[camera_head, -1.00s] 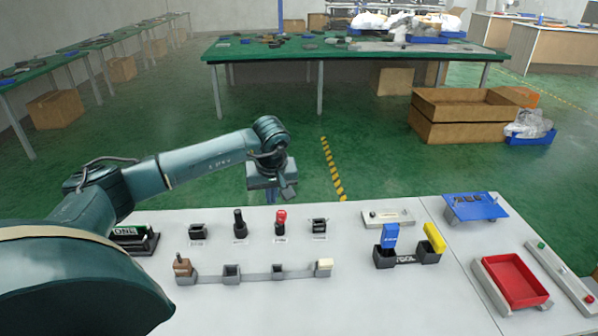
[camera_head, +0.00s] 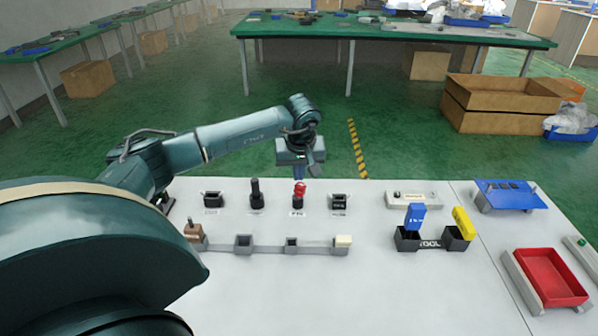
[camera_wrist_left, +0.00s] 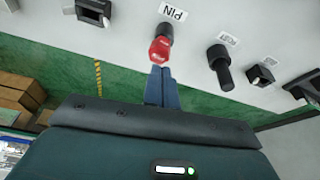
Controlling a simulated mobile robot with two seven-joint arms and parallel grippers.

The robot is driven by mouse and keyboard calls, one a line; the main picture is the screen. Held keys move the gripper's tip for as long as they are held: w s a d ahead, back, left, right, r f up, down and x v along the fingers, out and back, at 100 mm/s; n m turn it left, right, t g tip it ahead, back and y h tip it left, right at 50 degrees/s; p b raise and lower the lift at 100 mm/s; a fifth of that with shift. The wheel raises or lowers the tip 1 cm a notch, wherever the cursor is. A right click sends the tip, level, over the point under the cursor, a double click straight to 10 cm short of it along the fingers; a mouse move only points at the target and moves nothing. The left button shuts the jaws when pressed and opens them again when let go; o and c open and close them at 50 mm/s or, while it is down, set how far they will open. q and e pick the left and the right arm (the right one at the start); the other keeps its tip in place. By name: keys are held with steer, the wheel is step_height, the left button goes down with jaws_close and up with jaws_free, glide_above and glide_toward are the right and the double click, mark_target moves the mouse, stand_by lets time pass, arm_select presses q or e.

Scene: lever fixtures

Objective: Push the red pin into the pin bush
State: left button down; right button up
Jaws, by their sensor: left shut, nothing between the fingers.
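The red pin (camera_head: 299,188) stands upright in its black pin bush (camera_head: 298,204), in the back row of fixtures on the white table. In the left wrist view the red pin (camera_wrist_left: 160,49) has its red head standing out of the dark bush (camera_wrist_left: 165,30), beside the PIN label. My left gripper (camera_head: 315,171) is shut and empty, just behind and slightly right of the pin in the head view. Its blue fingertips (camera_wrist_left: 161,70) lie close to the red head in the wrist view. I cannot tell whether they touch it. My right gripper is not in view.
A black peg (camera_head: 256,194) stands left of the pin, and a black switch-like block (camera_head: 339,201) right of it. A grey rail with sockets (camera_head: 268,246) lies in front. A tool holder (camera_head: 432,240) and red tray (camera_head: 547,277) are to the right.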

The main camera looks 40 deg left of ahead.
mark_target(299, 187)
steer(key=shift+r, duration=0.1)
arm_select(q)
steer(key=shift+s+f+b, duration=0.1)
steer(key=shift+f+b, duration=0.4)
steer(key=shift+f, duration=0.4)
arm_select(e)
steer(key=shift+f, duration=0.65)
arm_select(q)
steer(key=shift+d+r, duration=0.1)
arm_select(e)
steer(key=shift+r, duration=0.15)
